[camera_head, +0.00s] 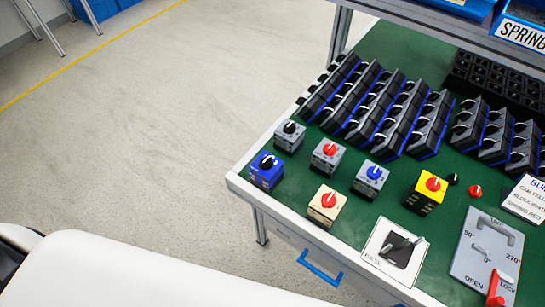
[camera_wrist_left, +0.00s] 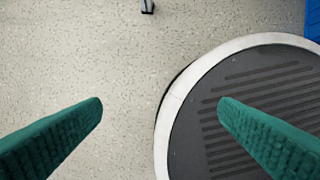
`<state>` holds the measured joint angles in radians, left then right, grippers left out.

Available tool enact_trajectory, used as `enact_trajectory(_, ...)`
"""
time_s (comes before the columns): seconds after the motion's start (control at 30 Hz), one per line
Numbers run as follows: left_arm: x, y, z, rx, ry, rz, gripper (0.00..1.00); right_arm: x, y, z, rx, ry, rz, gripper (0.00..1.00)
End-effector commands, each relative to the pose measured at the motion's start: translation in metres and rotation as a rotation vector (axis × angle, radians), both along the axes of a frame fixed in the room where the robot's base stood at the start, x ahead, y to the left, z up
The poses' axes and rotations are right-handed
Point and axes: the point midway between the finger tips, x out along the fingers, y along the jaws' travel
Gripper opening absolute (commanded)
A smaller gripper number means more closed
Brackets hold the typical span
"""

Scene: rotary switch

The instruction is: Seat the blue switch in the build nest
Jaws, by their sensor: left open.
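The blue switch (camera_head: 266,170), a small blue block with a black knob, stands upright at the left front corner of the green bench top. A white plate (camera_head: 374,250) with a dark angular holder (camera_head: 400,249) lies near the front edge, right of the blue switch; its label is too small to read, and I cannot tell for sure that it is the build nest. My left gripper (camera_wrist_left: 160,105) shows in the left wrist view with its two green fingers wide apart, nothing between them, above the floor and a round dark base. My right gripper is in neither view.
Near the blue switch stand grey switches (camera_head: 290,136), a cream one (camera_head: 326,206) and a yellow one (camera_head: 426,193). Behind are rows of black parts (camera_head: 405,115). A grey fixture plate (camera_head: 487,247) with a red handle lies at right. Open floor (camera_head: 150,120) is left.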

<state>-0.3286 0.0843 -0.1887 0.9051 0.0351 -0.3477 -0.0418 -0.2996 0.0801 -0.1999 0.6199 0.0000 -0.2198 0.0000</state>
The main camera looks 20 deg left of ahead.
Motion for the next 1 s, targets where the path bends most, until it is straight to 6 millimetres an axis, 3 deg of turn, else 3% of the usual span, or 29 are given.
enact_trajectory(0.27, 0.057, -0.013, 0.066, -0.028, -0.091, -0.007, 0.84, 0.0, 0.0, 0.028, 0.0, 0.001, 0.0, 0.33)
enact_trajectory(0.47, 0.106, -0.025, 0.139, -0.057, -0.181, -0.018, 0.84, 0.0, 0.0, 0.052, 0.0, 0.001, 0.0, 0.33)
enact_trajectory(0.57, 0.136, -0.032, 0.197, -0.078, -0.245, -0.029, 0.84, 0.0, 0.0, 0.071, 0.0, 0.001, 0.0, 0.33)
enact_trajectory(0.7, 0.177, -0.044, 0.306, -0.114, -0.356, -0.059, 0.84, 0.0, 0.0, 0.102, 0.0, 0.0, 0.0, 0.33)
enact_trajectory(0.8, 0.194, -0.051, 0.376, -0.136, -0.427, -0.083, 0.84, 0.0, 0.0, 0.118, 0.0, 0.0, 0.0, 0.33)
enact_trajectory(0.9, 0.203, -0.056, 0.43, -0.151, -0.483, -0.106, 0.84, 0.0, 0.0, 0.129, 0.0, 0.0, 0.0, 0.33)
enact_trajectory(1.0, 0.206, -0.059, 0.466, -0.161, -0.519, -0.121, 0.84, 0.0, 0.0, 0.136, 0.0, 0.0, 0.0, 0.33)
